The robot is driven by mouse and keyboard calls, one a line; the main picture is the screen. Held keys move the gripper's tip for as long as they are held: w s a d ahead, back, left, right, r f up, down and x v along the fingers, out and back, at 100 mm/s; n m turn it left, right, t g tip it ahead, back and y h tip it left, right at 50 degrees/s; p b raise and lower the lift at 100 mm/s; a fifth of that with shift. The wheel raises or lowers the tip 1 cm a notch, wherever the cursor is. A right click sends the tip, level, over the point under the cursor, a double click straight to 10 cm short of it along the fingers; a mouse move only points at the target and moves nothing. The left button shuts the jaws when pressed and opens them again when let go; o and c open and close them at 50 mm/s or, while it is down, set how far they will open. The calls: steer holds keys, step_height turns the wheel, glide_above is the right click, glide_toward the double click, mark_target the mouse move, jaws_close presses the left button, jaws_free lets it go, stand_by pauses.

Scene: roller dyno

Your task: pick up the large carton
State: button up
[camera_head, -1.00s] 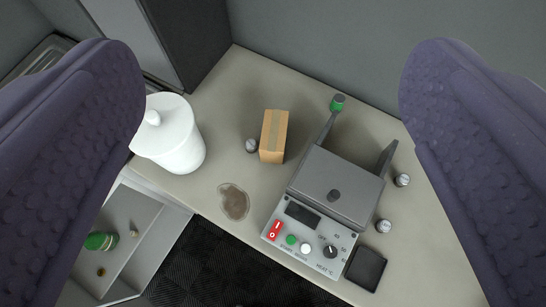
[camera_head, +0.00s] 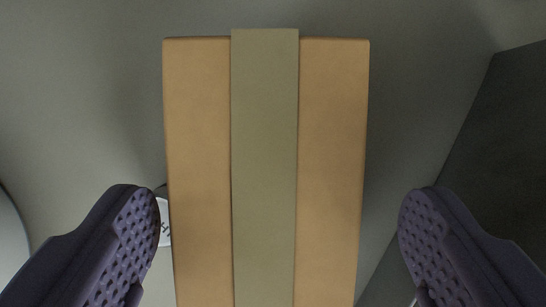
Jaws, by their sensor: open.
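The large carton (camera_head: 330,170) is a tan box with a grey-beige tape strip (camera_head: 265,170) down its middle. It fills the centre of the view very close to the camera, and its lower end runs out of the frame. My gripper (camera_head: 268,225) is open, with one purple textured finger on each side of the carton. A gap shows between each finger and the carton's sides, so neither finger appears to touch it. How far the fingertips reach down along the carton's sides cannot be told.
A small round labelled object (camera_head: 163,222) is partly hidden behind the carton's left edge, near my left finger. A dark block (camera_head: 500,150) stands at the right. A pale rounded edge (camera_head: 10,245) shows at far left. Bare grey surface lies above the carton.

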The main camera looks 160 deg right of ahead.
steer(key=b+x, duration=0.2)
steer(key=x, duration=0.2)
steer(key=shift+a+f, duration=0.2)
steer(key=shift+w, duration=0.1)
steer(key=shift+r, duration=0.1)
steer(key=shift+a+f+b, duration=0.1)
steer(key=shift+f+b, duration=0.1)
steer(key=shift+b, duration=0.15)
